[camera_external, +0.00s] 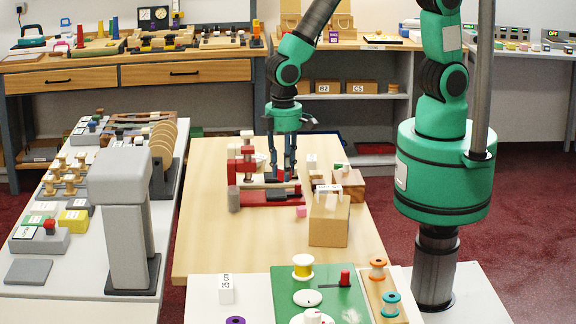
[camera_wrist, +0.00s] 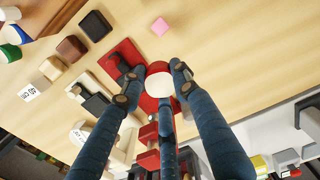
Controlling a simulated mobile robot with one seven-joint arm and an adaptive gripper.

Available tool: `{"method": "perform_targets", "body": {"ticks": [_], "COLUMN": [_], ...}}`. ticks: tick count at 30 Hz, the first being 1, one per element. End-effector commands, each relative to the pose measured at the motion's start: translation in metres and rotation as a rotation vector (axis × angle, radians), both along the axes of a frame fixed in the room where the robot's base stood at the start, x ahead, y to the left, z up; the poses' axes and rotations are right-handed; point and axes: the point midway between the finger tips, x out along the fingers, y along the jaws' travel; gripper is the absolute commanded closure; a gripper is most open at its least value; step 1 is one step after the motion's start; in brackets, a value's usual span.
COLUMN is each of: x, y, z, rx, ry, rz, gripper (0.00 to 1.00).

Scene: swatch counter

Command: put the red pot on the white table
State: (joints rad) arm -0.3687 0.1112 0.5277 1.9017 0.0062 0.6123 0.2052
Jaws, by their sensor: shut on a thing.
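My gripper (camera_wrist: 155,85) is shut on a small red pot (camera_wrist: 159,69) with a pale round face, which shows between the fingertips in the wrist view. In the external view my gripper (camera_external: 284,174) points down over the wooden table, at a red stand with dark parts (camera_external: 262,197). The pot is hard to make out there among the fingers and the red parts, and I cannot tell whether it touches the stand. A white table (camera_external: 203,304) is at the front of the external view.
The white table bears a green board (camera_external: 284,280), spools and a white block (camera_external: 226,289). A cardboard box (camera_external: 329,220) stands right of the stand. The wooden table's front left (camera_external: 220,245) is clear. A grey post (camera_external: 128,220) rises at left.

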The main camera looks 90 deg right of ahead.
Motion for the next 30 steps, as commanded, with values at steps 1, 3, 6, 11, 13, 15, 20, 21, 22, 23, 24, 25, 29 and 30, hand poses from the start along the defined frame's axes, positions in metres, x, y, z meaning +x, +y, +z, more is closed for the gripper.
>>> {"method": "perform_targets", "body": {"ticks": [1, 3, 6, 11, 13, 15, 20, 21, 22, 23, 24, 25, 29, 30], "x": [0.000, 0.000, 0.000, -0.001, 0.000, 0.000, 0.000, 0.000, 0.000, 0.000, 0.000, 0.000, 0.000, 0.000], "y": [0.000, 0.000, 0.000, 0.000, 0.000, 0.000, 0.000, 0.000, 0.000, 0.000, 0.000, 0.000, 0.000, 0.000], "z": [0.000, -0.001, -0.007, -0.027, -0.037, -0.047, -0.061, -0.062, -0.063, -0.063, -0.063, -0.062, -0.062, -0.062], "rx": [0.000, 0.000, 0.000, 0.000, 0.000, 0.000, 0.000, 0.000, 0.000, 0.000, 0.000, 0.000, 0.000, 0.000], "ry": [0.000, 0.000, 0.001, 0.002, 0.002, 0.002, 0.000, -0.001, -0.001, -0.001, -0.001, -0.001, -0.001, 0.000], "rz": [0.000, 0.000, 0.000, 0.000, 0.000, 0.000, 0.000, 0.000, 0.000, 0.000, 0.000, 0.000, 0.000, 0.000], "gripper": [0.96, 0.96, 0.96, 0.96, 0.96, 0.96, 0.96, 0.96, 0.96, 0.96, 0.96, 0.96, 0.96, 0.96]}}
